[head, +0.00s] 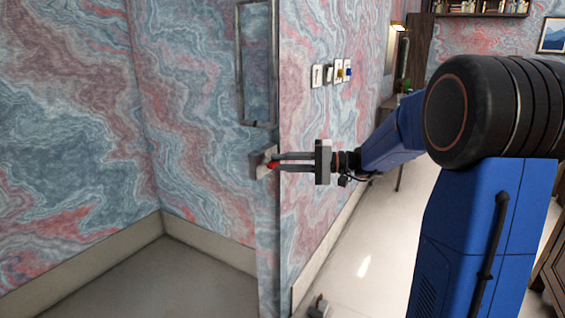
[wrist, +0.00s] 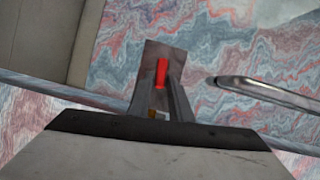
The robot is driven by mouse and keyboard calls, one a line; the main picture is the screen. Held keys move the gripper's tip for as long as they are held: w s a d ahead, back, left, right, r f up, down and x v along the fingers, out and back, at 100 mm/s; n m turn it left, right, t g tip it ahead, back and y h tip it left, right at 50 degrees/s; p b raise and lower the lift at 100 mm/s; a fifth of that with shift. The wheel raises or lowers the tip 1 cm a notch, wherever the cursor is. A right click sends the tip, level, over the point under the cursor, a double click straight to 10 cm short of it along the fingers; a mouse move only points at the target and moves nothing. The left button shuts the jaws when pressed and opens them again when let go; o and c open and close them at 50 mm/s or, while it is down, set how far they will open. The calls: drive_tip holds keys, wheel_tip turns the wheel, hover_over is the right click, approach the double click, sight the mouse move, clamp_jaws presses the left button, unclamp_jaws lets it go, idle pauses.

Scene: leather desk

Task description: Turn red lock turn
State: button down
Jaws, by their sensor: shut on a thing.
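The red lock turn (head: 272,164) is a small red tab on a grey metal plate (head: 256,163) fixed to the marbled door panel. In the wrist view the red turn (wrist: 162,72) stands out from the plate (wrist: 150,58), between my fingers. My gripper (head: 277,164) reaches in from the right in the head view, with its fingertips at the red turn. It also shows in the wrist view (wrist: 161,88), shut on the red turn. The fingers hide part of the turn and plate.
A long metal handle (head: 240,70) is on the panel above the lock; it also shows at right in the wrist view (wrist: 265,92). Several switches (head: 330,73) are on the wall to the right. The floor (head: 365,250) is mostly clear, with a small grey object (head: 319,306) near the bottom.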

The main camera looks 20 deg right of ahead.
drive_tip(key=shift+f+m+y, duration=0.1)
drive_tip(key=shift+m+y, duration=0.2)
drive_tip(key=shift+m, duration=0.2)
idle(0.3)
drive_tip(key=c, duration=1.6)
unclamp_jaws()
drive_tip(key=shift+c, duration=0.2)
drive_tip(key=shift+d, duration=0.1)
drive_tip(key=v, duration=1.7)
drive_tip(key=shift+s+f, duration=0.2)
drive_tip(key=shift+f, duration=0.05)
drive_tip(key=shift+d, duration=0.1)
